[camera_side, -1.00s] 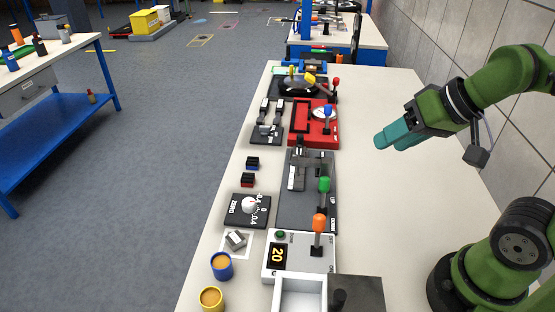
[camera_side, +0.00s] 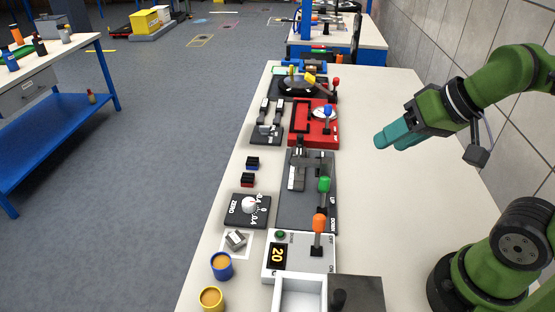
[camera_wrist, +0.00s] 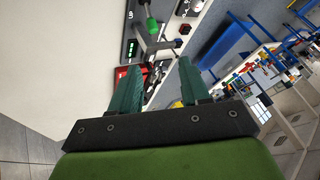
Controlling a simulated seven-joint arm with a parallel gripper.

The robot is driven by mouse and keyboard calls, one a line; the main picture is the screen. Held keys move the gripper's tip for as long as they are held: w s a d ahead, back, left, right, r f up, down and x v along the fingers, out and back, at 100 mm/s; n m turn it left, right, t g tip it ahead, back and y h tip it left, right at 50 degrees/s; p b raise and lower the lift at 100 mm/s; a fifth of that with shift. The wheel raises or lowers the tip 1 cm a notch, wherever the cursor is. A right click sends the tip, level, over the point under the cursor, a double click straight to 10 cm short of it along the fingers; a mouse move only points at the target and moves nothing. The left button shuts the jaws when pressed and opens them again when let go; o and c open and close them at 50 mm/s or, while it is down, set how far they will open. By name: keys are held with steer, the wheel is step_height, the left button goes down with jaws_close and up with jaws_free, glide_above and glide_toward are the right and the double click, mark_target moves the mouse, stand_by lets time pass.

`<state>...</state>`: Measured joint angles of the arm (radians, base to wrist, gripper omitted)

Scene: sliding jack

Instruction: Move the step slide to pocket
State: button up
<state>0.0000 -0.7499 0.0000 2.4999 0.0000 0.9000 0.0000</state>
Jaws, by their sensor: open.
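A dark grey plate (camera_side: 309,214) lies mid-bench with a light grey, stepped-looking slide piece (camera_side: 297,178) at its upper left and a green-knobbed lever (camera_side: 324,185) at its right. I take that piece as the step slide, but cannot be sure. A small grey metallic block (camera_side: 236,240) sits tilted on a white square to the lower left. I cannot tell which recess is the pocket. My gripper (camera_side: 385,141) is open and empty, raised over the bare right side of the bench, well apart from the plate. Its two teal fingers stand apart in the wrist view (camera_wrist: 165,82).
An orange-knobbed box (camera_side: 270,268), a white open tray (camera_side: 300,285) and a dark block (camera_side: 357,294) stand in front. A red fixture (camera_side: 301,139) is behind the plate. Blue (camera_side: 222,273) and yellow (camera_side: 211,299) cups stand left. The bench's right side (camera_side: 390,215) is clear.

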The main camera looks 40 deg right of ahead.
steer(key=shift+o, duration=0.2)
steer(key=m+g+h, duration=0.4)
steer(key=m+h, duration=0.1)
glide_toward(300, 136)
steer(key=x, duration=1)
steer(key=shift+w+d+f, duration=0.1)
steer(key=shift+f, duration=0.2)
steer(key=shift+c, duration=0.3)
jaws_close()
